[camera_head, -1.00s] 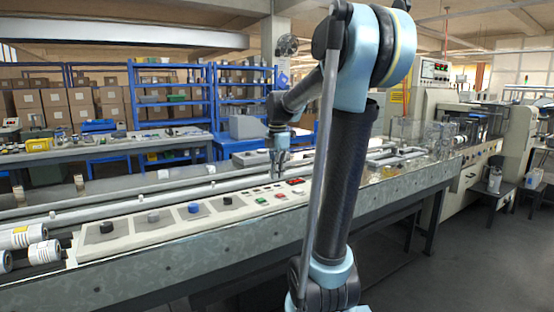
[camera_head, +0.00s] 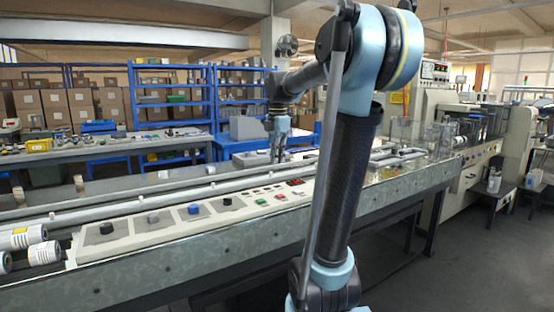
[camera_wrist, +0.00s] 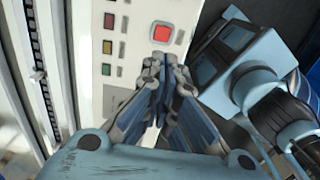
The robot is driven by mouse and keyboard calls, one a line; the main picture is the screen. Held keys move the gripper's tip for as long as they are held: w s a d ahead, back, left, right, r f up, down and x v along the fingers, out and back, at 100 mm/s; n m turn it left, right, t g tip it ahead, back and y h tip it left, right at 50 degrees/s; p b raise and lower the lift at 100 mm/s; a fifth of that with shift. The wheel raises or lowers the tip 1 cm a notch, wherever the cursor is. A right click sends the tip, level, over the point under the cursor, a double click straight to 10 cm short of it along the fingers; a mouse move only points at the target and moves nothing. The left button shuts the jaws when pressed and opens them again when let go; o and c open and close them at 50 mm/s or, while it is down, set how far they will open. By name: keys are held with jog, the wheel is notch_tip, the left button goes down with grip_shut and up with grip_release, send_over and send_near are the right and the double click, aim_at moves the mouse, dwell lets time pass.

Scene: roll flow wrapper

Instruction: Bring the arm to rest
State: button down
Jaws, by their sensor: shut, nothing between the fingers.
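My arm rises from the lower middle of the head view and bends over toward the machine. My gripper (camera_head: 279,157) hangs pointing down above the machine's control panel (camera_head: 158,221). In the wrist view my gripper (camera_wrist: 158,68) has its fingertips together, with nothing between them. There the fingertips lie just below a red square button (camera_wrist: 161,33) in the picture. I cannot tell the exact gap, but the head view shows the gripper above the panel.
The long flow wrapper (camera_head: 150,275) runs across the front, with rolls (camera_head: 25,238) at its left end. Knobs and small buttons line the panel. Blue shelves (camera_head: 171,97) and cardboard boxes stand behind.

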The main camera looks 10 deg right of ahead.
jog(key=s+d+f+m+t, duration=0.1)
jog(key=s+d+f+m, duration=0.1)
jog(key=s+f+m, duration=0.9)
jog(key=s+d+f+m+t, duration=0.1)
jog(key=s+f+m, duration=1)
jog(key=s+f, duration=0.2)
jog(key=shift+s+d+f+m, duration=0.3)
jog(key=shift+s+d+f, duration=0.1)
jog(key=shift+s, duration=0.5)
jog(key=shift+w+f, duration=0.15)
jog(key=shift+w, duration=0.3)
jog(key=shift+d, duration=0.1)
